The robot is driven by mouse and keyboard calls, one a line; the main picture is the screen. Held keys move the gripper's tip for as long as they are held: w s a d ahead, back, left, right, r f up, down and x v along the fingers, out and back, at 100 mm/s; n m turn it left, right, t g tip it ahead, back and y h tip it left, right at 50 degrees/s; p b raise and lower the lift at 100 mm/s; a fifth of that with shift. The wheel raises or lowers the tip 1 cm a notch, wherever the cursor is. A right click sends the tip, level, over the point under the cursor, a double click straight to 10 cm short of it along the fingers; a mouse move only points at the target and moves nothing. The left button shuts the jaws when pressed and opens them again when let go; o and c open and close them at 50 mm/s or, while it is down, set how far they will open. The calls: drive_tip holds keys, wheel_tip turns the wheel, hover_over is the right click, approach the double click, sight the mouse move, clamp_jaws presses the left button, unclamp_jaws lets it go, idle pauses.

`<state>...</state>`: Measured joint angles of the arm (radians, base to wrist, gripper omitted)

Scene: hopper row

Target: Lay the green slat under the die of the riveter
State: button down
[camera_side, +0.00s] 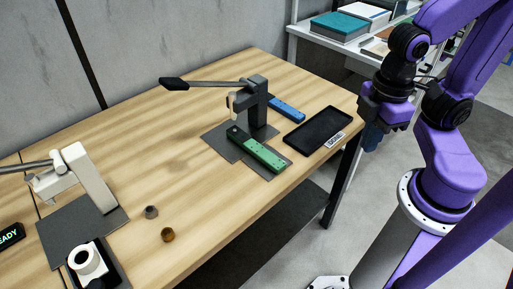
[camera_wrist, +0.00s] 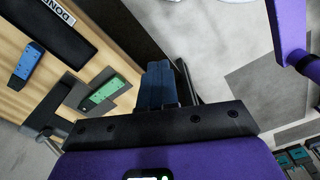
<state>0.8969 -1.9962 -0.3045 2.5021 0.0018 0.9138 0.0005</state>
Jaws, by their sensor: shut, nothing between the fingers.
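The green slat (camera_side: 262,155) lies flat on the dark mat at the foot of the dark grey riveter (camera_side: 256,108). Its far left end is below the riveter's head in the side view; I cannot tell whether it is exactly under the die. The green slat (camera_wrist: 104,92) also shows in the wrist view, beside the riveter (camera_wrist: 48,108). The riveter's long lever (camera_side: 205,84) points left. My gripper (camera_side: 372,138) is off the table's right end, apart from the slat. Its blue fingers (camera_wrist: 157,85) are together and empty in the wrist view.
A blue slat (camera_side: 287,107) lies behind the riveter. A black tray (camera_side: 320,128) with a DONE label (camera_wrist: 60,11) is near the table's right end. A pale press (camera_side: 85,178), white ring (camera_side: 88,262) and two small parts (camera_side: 151,212) are at left. The table's middle is clear.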

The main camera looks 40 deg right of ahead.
drive_tip(key=c, duration=1)
unclamp_jaws()
drive_tip(key=shift+w+a, duration=0.1)
drive_tip(key=shift+w, duration=0.1)
drive_tip(key=o, duration=0.4)
drive_tip(key=shift+w+a+m, duration=0.25)
drive_tip(key=shift+w+m, duration=0.05)
drive_tip(key=shift+w, duration=0.2)
drive_tip(key=shift+o, duration=0.2)
drive_tip(key=m+t, duration=0.1)
drive_tip(key=m, duration=1.1)
hover_over(255, 145)
drive_tip(key=s, duration=0.2)
drive_tip(key=f, duration=0.7)
drive_tip(key=w+f, duration=0.1)
drive_tip(key=f, duration=1)
drive_tip(key=shift+w+a+f, duration=0.1)
drive_tip(key=shift+w, duration=0.3)
drive_tip(key=c, duration=1.2)
drive_tip(key=o, duration=1.2)
